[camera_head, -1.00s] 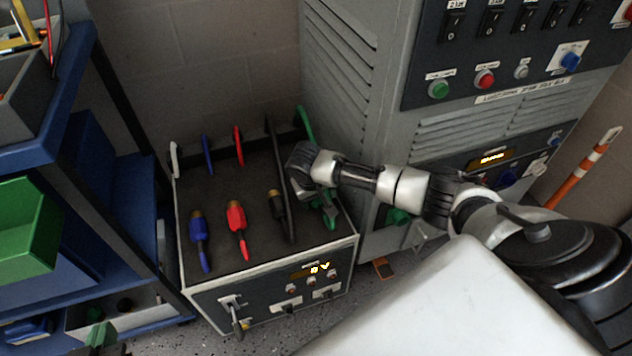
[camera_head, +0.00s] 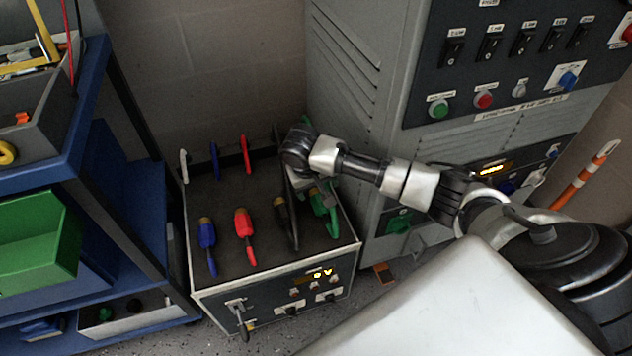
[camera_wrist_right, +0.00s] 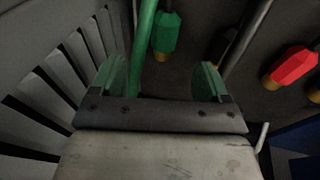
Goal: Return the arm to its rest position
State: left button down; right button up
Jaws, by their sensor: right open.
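My right arm (camera_head: 375,170) reaches in from the right over the transformer box (camera_head: 232,190), its wrist bent down above the box's right side. My right gripper (camera_wrist_right: 158,78) is open, with its two green-tinted fingers spread apart. Nothing is clamped between them. A green plug (camera_head: 322,205) on the box top lies just below the gripper in the head view. In the wrist view the green plug (camera_wrist_right: 166,36) and a green cable (camera_wrist_right: 144,45) show beyond the fingers. The gripper's fingertips are mostly hidden in the head view. My left gripper is not in view.
Blue (camera_head: 207,235), red (camera_head: 243,225) and black (camera_head: 282,212) plugs with cables stand on the box. A grey cabinet (camera_head: 345,60) with switches rises close to the right. A blue shelf (camera_head: 140,200) with a green bin (camera_head: 40,240) stands left.

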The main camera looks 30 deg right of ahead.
dwell(0.6)
